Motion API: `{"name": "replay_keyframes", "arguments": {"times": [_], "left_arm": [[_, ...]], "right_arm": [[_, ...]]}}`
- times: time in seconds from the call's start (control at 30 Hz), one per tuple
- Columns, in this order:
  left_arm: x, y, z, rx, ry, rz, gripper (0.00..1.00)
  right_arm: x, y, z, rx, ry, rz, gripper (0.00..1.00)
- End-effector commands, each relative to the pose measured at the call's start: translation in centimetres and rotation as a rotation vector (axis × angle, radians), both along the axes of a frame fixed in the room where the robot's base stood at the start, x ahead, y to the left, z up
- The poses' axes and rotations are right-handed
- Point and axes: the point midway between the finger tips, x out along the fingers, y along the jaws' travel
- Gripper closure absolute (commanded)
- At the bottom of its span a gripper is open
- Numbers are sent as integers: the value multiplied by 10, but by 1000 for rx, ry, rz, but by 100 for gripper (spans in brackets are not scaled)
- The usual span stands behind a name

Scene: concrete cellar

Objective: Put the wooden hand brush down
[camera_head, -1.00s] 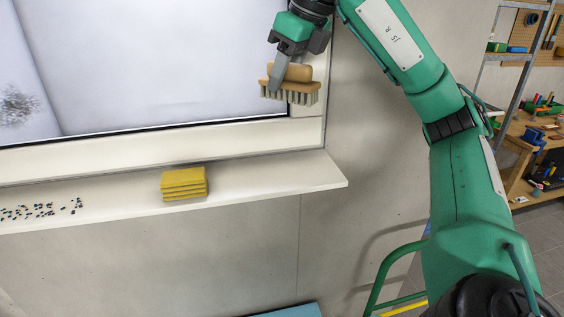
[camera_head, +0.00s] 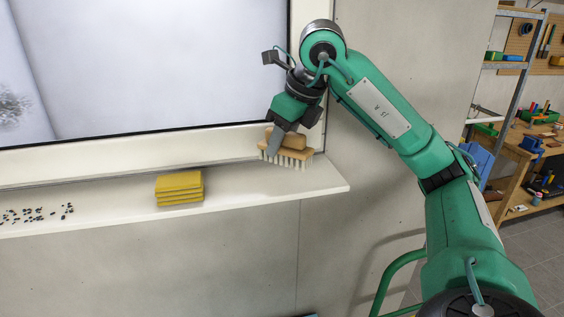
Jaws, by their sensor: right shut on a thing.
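The wooden hand brush (camera_head: 296,155) has a tan wooden back with a block grip and pale bristles pointing down. It is at the right part of the white window sill (camera_head: 235,193), with its bristles at or just above the sill; I cannot tell whether they touch. My right gripper (camera_head: 274,146) is shut on the brush's grip from above, its near finger in front of the wood. The other finger is hidden. My left gripper is not in view.
A stack of yellow sponges or cloths (camera_head: 180,188) lies on the sill left of the brush. Small dark bits (camera_head: 36,214) are scattered at the sill's left. The sill is clear between stack and brush. A workbench (camera_head: 515,185) with tools stands far right.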

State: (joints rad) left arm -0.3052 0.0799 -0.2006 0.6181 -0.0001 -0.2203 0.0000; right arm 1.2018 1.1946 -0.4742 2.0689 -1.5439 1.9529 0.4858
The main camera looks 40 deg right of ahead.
Motion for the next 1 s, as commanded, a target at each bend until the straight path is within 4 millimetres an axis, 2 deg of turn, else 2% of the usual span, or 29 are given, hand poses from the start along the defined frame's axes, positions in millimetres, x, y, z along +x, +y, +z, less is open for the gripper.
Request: {"name": "replay_keyframes", "arguments": {"times": [0.27,0.53,1.0], "left_arm": [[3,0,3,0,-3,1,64],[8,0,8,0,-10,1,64],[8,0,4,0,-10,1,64]], "right_arm": [[0,0,-16,-1,2,-1,84],[0,-1,-44,-2,2,-2,84],[0,0,-53,0,0,0,84]]}}
